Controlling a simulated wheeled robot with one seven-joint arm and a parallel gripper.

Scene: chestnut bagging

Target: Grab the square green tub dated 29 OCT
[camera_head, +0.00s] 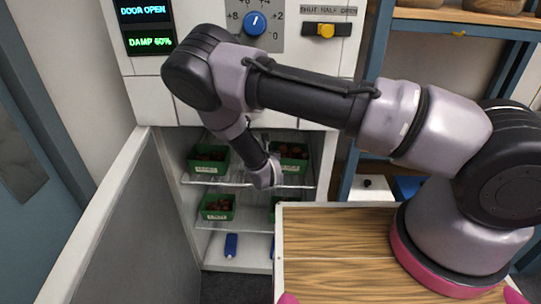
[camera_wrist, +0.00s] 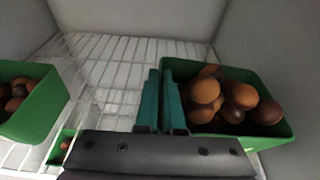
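Green tubs of chestnuts with white labels stand in the open cabinet; the dates are too small to read in the head view. One tub is at upper left (camera_head: 208,167), one at upper right (camera_head: 292,164), and one at lower left (camera_head: 217,214). My gripper (camera_head: 268,178) reaches in at the upper shelf, beside the upper right tub. In the wrist view, a green tub full of chestnuts (camera_wrist: 262,88) is on the right. My two teal fingers (camera_wrist: 162,102) stand close together at its left wall. Whether they press on that wall is unclear.
Another green tub (camera_wrist: 38,112) is at left in the wrist view, with part of one below the wire shelf (camera_wrist: 112,72). The open cabinet door (camera_head: 130,225) stands left. A wooden top (camera_head: 335,250) lies in front. A blue object (camera_head: 231,245) is on the cabinet floor.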

